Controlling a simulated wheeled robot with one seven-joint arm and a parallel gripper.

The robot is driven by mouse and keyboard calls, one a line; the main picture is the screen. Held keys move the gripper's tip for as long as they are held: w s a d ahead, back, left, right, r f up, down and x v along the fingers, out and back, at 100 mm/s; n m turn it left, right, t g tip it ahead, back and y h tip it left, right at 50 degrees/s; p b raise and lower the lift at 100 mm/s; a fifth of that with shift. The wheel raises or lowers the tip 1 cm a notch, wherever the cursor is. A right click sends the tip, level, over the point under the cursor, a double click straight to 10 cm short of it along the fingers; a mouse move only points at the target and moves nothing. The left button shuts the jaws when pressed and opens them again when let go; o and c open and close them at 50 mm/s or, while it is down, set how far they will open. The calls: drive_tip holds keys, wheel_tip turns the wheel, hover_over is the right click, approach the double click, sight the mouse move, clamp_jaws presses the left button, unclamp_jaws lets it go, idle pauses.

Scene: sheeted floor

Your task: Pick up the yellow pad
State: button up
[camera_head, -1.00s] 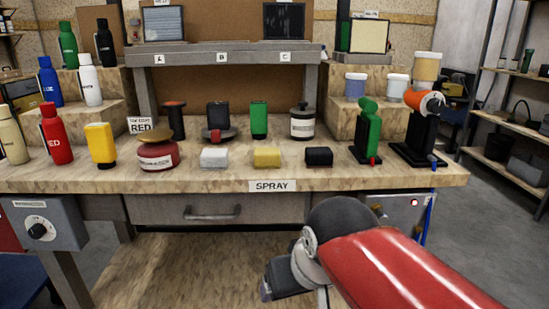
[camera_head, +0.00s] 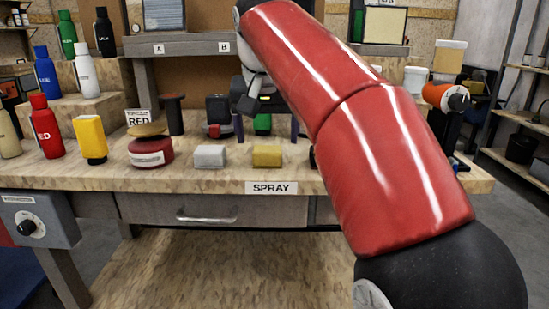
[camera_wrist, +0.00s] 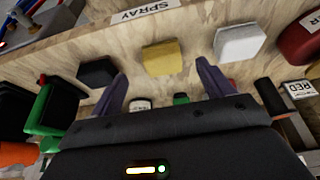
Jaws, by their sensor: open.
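The yellow pad (camera_head: 267,156) lies on the workbench (camera_head: 350,183) near its front edge, above the SPRAY label. It also shows in the wrist view (camera_wrist: 162,57), ahead of and between the two purple fingers. My gripper (camera_head: 266,134) is open and empty, with its fingers pointing down above the bench behind the pad. The wrist view also shows my gripper (camera_wrist: 161,78) with its fingers spread wider than the pad. Nothing is between the fingers, and I cannot tell their exact height.
A white pad (camera_head: 210,156) lies left of the yellow one; a black pad (camera_wrist: 97,72) lies on its other side, mostly hidden by my arm in the head view. A red round tin (camera_head: 151,151) and several bottles stand further left. The bench's front strip is clear.

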sight(267, 151)
drive_tip(key=b+x, duration=0.1)
drive_tip(key=x, duration=0.5)
drive_tip(key=shift+w+a, duration=0.15)
drive_tip(key=c, duration=1.1)
drive_tip(key=shift+c, duration=0.2)
drive_tip(key=shift+r, duration=0.15)
